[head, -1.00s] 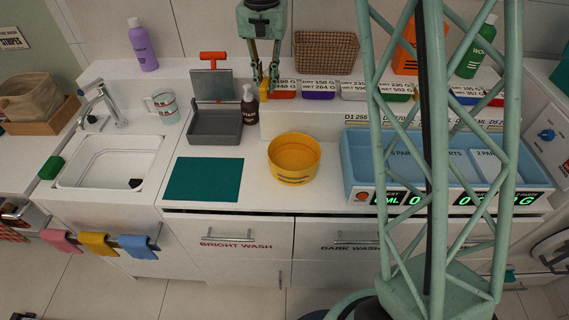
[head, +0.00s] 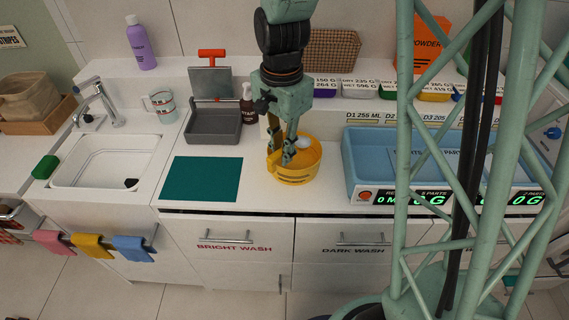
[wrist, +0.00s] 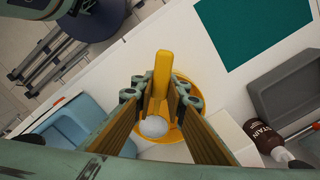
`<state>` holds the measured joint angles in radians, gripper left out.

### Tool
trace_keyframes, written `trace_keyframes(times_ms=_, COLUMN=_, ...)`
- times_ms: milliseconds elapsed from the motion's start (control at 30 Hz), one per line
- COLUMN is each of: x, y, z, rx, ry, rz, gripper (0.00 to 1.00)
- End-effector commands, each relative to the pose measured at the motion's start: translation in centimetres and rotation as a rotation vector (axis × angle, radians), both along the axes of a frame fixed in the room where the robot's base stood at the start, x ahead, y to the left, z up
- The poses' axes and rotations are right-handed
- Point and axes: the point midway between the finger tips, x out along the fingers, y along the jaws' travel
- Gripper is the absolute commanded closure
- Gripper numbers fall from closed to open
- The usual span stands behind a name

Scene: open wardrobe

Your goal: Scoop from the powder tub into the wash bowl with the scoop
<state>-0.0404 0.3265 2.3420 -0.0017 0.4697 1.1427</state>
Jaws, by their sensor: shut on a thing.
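A round yellow vessel (head: 293,179) stands on the counter right of the teal mat; I cannot tell whether it is the tub or the bowl. My gripper (head: 290,156) reaches down over it, fingertips at its opening. In the wrist view my gripper (wrist: 160,98) is shut on the yellow handle of the scoop (wrist: 163,75). A white rounded patch (wrist: 153,126) shows at the handle's lower end, inside the vessel's outline (wrist: 176,134); it looks like powder, and it also shows in the head view. The fingers hide most of the scoop's cup.
A teal mat (head: 202,179) and grey tray (head: 212,126) lie to the left, with a brown stain bottle (head: 247,106) behind. A blue divided basin (head: 358,172) is to the right. An orange powder box (head: 424,45) stands on the shelf above small bins. My lattice column blocks the right side.

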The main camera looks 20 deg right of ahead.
Motion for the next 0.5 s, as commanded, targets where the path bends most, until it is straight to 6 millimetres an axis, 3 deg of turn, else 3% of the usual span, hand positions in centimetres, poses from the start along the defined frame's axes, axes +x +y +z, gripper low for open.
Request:
trace_keyframes(times_ms=167, x=-2.0, y=0.2, z=-0.9, rx=0.001, ry=0.004, rz=-0.042, gripper=0.93)
trace_keyframes(times_ms=500, x=-2.4, y=0.2, z=-1.0, rx=0.001, ry=0.003, rz=-0.053, gripper=0.93)
